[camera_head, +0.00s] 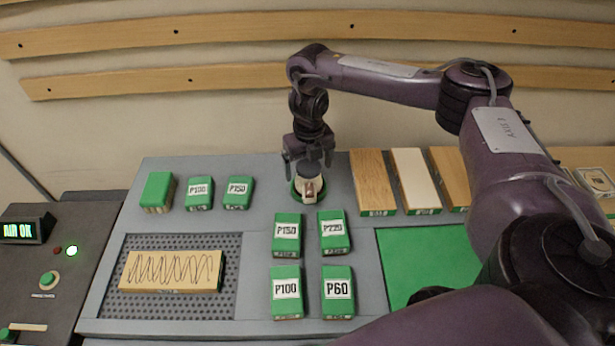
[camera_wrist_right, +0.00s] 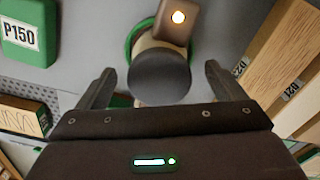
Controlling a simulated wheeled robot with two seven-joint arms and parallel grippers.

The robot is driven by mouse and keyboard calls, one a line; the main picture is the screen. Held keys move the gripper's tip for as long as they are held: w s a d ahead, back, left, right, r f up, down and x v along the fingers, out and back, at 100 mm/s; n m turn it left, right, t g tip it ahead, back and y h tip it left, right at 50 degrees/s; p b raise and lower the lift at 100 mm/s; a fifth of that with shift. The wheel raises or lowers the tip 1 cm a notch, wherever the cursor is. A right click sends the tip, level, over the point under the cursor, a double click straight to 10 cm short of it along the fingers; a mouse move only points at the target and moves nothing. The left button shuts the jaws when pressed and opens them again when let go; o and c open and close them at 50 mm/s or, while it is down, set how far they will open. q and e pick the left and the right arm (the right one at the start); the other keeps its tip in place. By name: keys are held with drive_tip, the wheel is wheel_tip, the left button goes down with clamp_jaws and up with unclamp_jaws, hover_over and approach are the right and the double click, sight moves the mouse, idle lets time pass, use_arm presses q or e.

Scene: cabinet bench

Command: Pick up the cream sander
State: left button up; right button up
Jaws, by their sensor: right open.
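The cream sander (camera_head: 309,188) stands at the back middle of the grey bench, with a dark round top and a green rim at its base. In the right wrist view the sander (camera_wrist_right: 160,77) shows its dark round knob between my fingers, with a cream body below and a brown part with a lit spot on one side. My right gripper (camera_head: 310,158) is open, pointing down over the sander, one finger on each side. In the wrist view the gripper (camera_wrist_right: 159,72) shows gaps between both fingers and the knob. My left gripper is not in view.
Several green labelled blocks, such as the P220 block (camera_head: 333,232), stand in front and to the left. Wooden boards (camera_head: 373,183) lie to the right. A scribbled board (camera_head: 172,270) lies on the perforated plate (camera_head: 228,300). A green mat (camera_head: 425,255) is at the right front.

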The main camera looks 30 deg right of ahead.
wheel_tip(320, 180, down, 4)
drive_tip(key=shift+r+p, duration=0.15)
drive_tip(key=shift+p, duration=0.5)
drive_tip(key=shift+f, duration=0.25)
drive_tip(key=c, duration=0.6)
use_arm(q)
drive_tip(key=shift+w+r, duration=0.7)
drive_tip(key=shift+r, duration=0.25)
use_arm(e)
drive_tip(key=shift+w+r, duration=0.1)
drive_tip(key=c, duration=1)
